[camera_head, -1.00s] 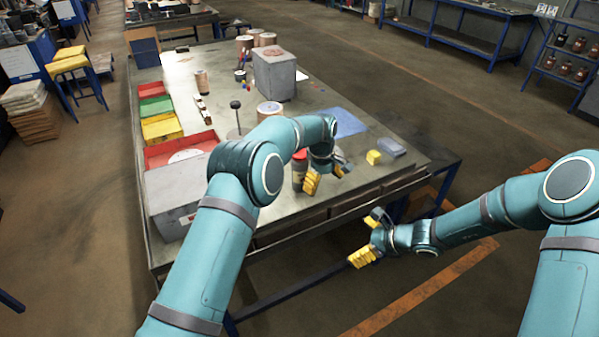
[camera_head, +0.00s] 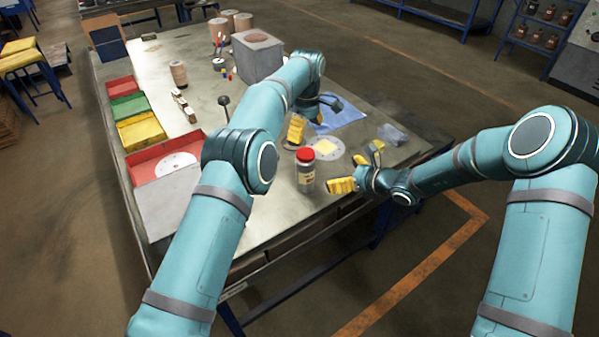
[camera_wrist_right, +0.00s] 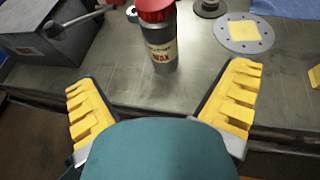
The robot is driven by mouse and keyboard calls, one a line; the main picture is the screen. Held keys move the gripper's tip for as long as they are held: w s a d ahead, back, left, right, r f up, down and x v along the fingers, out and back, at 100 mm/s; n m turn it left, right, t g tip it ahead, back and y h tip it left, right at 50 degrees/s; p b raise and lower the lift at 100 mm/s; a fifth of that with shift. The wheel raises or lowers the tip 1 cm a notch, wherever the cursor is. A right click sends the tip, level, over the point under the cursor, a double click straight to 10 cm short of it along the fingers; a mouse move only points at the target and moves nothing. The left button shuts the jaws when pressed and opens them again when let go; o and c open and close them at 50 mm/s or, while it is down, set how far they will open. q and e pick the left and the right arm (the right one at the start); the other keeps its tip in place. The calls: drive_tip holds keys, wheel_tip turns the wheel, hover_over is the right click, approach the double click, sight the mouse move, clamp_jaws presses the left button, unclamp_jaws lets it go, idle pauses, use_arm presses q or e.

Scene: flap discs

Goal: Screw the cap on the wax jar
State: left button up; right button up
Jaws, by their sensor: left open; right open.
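The wax jar (camera_head: 306,178) is a grey upright container with a wax label. It stands near the table's front edge, and also shows in the right wrist view (camera_wrist_right: 160,42). The red cap (camera_head: 306,154) sits on top of the jar; I cannot tell how tightly it is screwed. My left gripper (camera_head: 313,117) is open and empty beyond the jar, apart from it. My right gripper (camera_head: 359,167) is open and empty to the right of the jar. In the right wrist view, the jar stands ahead, between the directions of the two spread yellow fingers, not between the fingers themselves.
A yellow square (camera_head: 326,147) lies on a round grey disc (camera_head: 342,153) behind the jar. A blue cloth (camera_head: 345,112) and a grey item (camera_head: 392,134) lie farther right. Red, green and yellow bins (camera_head: 139,132) line the left edge. A grey block (camera_head: 258,58) stands at the back.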

sight(313, 167)
idle(0.3)
drive_tip(key=x, duration=1.3)
drive_tip(key=shift+w+a+f, duration=0.15)
drive_tip(key=shift+a+f, duration=0.1)
drive_tip(key=shift+a, duration=0.05)
clamp_jaws()
use_arm(q)
drive_tip(key=m, duration=0.3)
drive_tip(key=shift+m, duration=0.4)
drive_tip(key=m, duration=0.5)
drive_tip(key=shift+f, duration=0.15)
